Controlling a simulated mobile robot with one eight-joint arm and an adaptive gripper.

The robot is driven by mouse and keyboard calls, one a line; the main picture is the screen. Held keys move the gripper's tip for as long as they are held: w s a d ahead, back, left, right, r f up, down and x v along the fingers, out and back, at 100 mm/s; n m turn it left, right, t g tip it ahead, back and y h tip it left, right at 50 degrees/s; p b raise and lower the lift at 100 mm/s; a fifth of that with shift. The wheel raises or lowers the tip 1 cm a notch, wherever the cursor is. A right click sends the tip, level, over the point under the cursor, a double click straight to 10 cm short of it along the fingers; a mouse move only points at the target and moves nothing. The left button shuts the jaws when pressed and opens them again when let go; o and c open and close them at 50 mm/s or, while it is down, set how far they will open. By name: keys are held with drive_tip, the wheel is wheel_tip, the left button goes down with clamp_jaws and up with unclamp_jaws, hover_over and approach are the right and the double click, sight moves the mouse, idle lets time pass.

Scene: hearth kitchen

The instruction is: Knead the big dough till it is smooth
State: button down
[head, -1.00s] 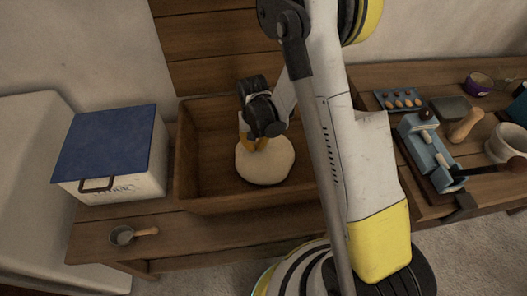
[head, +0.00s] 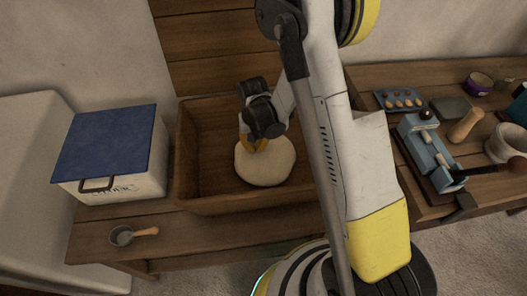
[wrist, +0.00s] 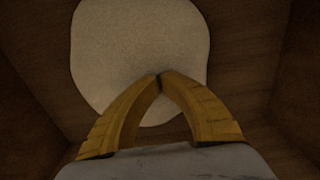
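The big dough (head: 268,165) is a pale, smooth-looking rounded lump on the floor of a wooden trough (head: 196,190). In the wrist view the dough (wrist: 140,45) has a rounded, slightly uneven outline. My gripper (head: 252,146) is over the dough's upper left part in the head view. In the wrist view its yellow fingers (wrist: 160,78) meet at the tips, with nothing between them, in front of the dough's near part. I cannot tell whether the tips touch the dough. My arm hides the right part of the trough.
A white box with a blue lid (head: 105,140) stands left of the trough. A small metal scoop (head: 122,236) lies on the bench's front left. At right are an egg tray (head: 403,101), a blue device (head: 425,150) and a white mortar (head: 505,145).

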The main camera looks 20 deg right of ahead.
sight(267, 156)
drive_tip(key=shift+r+p, duration=1.75)
drive_tip(key=shift+r, duration=0.95)
drive_tip(key=shift+s+d, duration=0.1)
drive_tip(key=shift+s+d+b, duration=0.25)
drive_tip(key=shift+s+d, duration=0.1)
drive_tip(key=shift+s, duration=0.45)
drive_tip(key=shift+s+d+b, duration=0.2)
drive_tip(key=shift+s+d, duration=0.2)
drive_tip(key=shift+s, duration=0.45)
drive_tip(key=shift+s+d+b, duration=0.25)
drive_tip(key=shift+s+d, duration=0.1)
drive_tip(key=shift+s, duration=0.45)
drive_tip(key=shift+f+b, duration=0.8)
drive_tip(key=shift+b, duration=0.25)
